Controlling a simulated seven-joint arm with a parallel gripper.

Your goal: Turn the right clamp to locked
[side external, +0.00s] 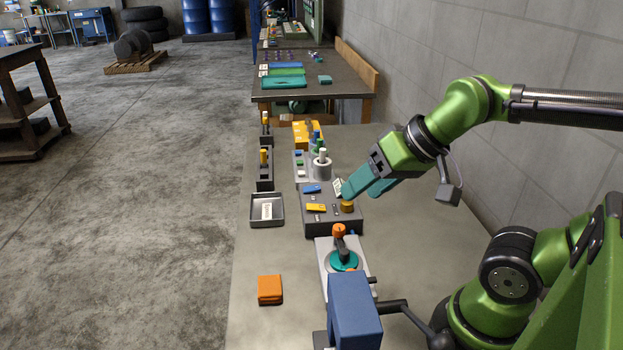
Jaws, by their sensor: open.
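My gripper (360,191) has teal fingers that are apart and empty. It hangs over the right part of a dark grey block (318,224), pointing down and left. A round yellow knob (347,207) on this block sits just below the fingertips; I cannot tell whether they touch. A blue lever (311,189) and a yellow lever (315,207) lie on the block's left part. Nearer the camera, a light grey fixture (324,262) carries a teal disc and a dark handle with an orange knob (338,230). I cannot tell which part is the right clamp or its state.
A blue block (354,312) with a dark crank stands in front. An orange box (270,289) and a grey tray (254,220) with a white piece lie left. Behind are a grey cylinder (322,168) and yellow part (301,134). The table's right side is clear; a wall bounds it.

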